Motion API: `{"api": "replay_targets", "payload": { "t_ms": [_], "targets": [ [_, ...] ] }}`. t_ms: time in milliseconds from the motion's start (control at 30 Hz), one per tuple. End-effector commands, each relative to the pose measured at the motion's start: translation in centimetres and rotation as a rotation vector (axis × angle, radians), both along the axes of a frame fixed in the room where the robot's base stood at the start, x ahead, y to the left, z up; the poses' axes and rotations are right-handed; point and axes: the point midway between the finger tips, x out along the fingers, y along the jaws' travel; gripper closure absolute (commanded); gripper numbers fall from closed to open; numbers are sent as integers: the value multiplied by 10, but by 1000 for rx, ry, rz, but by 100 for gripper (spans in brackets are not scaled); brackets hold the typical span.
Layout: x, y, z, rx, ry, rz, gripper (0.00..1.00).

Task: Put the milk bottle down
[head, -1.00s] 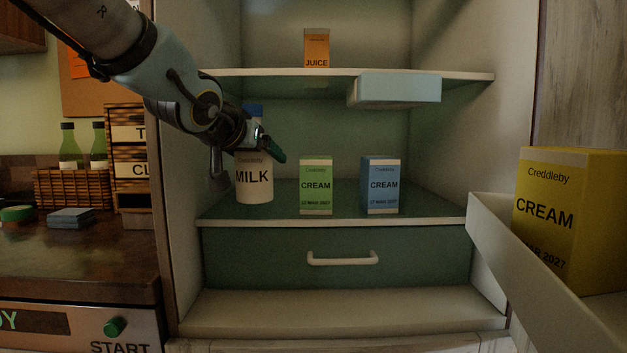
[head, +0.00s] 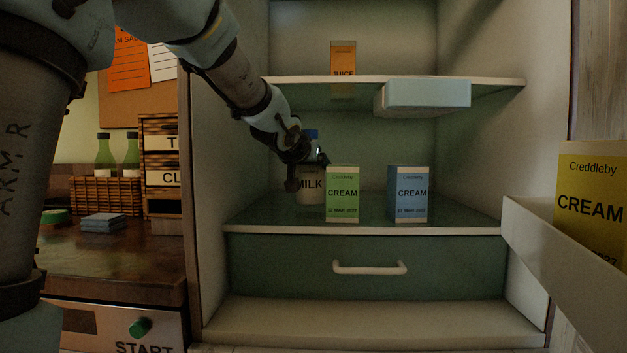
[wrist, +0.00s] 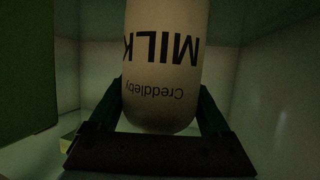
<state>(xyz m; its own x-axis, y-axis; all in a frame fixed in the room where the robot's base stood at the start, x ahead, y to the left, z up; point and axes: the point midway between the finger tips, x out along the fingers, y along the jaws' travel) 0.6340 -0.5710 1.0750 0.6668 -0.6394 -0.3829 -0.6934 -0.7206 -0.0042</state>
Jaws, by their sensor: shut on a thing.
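The milk bottle (head: 309,186) is a pale bottle with a blue cap and the word MILK. It is upright over the left part of the fridge's middle shelf (head: 262,222), behind and left of the green cream carton (head: 342,193), which hides part of it. My gripper (head: 308,160) is shut on the bottle's upper part. In the wrist view, the bottle (wrist: 166,60) appears upside down between the two fingers of my gripper (wrist: 160,112).
A blue cream carton (head: 407,193) stands right of the green one. An orange juice carton (head: 343,66) is on the upper shelf (head: 310,80), with a pale blue box (head: 427,94) under its right side. A yellow cream carton (head: 588,208) sits in the door bin (head: 545,240).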

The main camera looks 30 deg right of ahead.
Motion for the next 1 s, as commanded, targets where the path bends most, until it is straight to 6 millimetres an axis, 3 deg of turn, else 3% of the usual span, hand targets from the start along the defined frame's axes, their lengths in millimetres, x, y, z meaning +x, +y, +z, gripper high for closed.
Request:
{"api": "replay_targets", "payload": {
  "t_ms": [67, 467, 500, 667, 1000],
  "targets": [
    [0, -1, -11, -2, -1, -1, 98],
    [0, 0, -14, -3, -2, 0, 98],
    [0, 0, -16, -1, 0, 0, 17],
    [0, 0, -14, -1, 0, 0, 0],
    [-1, 2, -9, -1, 0, 0, 0]
  ]
}}
